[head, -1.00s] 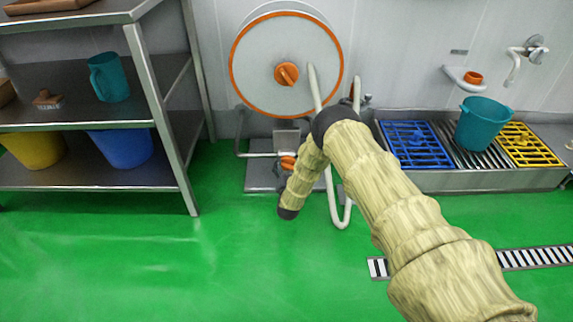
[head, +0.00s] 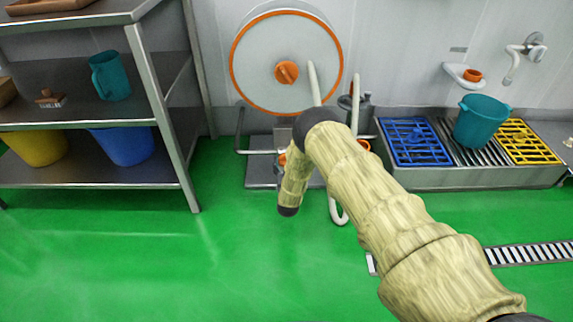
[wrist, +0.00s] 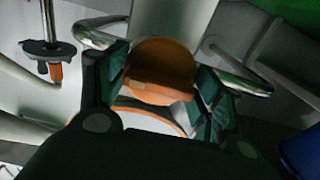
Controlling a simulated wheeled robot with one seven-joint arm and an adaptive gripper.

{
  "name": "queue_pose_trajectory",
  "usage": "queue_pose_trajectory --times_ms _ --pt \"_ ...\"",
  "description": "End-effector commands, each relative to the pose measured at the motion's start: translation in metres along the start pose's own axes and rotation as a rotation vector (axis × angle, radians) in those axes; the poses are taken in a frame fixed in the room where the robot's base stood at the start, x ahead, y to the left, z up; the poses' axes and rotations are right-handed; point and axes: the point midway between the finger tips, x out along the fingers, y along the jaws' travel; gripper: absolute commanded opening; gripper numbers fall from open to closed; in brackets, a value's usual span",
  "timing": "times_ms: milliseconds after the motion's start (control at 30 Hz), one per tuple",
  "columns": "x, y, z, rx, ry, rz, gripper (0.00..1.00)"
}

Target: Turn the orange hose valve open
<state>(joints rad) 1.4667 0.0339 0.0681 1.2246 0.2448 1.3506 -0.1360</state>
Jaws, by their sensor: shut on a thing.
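In the wrist view, the orange valve handle (wrist: 160,70) is a rounded knob between the dark fingers with teal pads of my gripper (wrist: 160,84). The fingers are shut on it, one on each side. In the head view, only a small bit of orange (head: 282,158) shows at the pipework below the hose reel (head: 255,75), beside my arm. My arm hides my gripper and most of the valve there. The reel is a grey disc with an orange rim and orange centre knob. A white hose (head: 315,82) hangs at its right.
A metal shelf (head: 150,85) with a teal jug (head: 110,75) and yellow and blue buckets stands left. At right, a low trough (head: 470,178) has blue and yellow grates and a teal bucket (head: 481,122). A drain grate (head: 530,254) crosses the clear green floor.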

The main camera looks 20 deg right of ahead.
Motion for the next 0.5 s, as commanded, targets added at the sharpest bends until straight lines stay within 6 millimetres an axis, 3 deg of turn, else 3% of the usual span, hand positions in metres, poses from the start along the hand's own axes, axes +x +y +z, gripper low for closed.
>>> queue_pose_trajectory --times_ms 267,300,367,500 --pt "0.0003 -0.0001 0.0000 -0.001 0.000 -0.001 0.43" --pt "0.0003 -0.0001 -0.0001 -0.001 0.000 -0.001 0.72" --pt "0.0003 0.0000 -0.0001 -0.001 0.000 0.000 0.82" --pt "0.0002 0.0003 -0.0001 0.000 0.000 0.000 0.82"
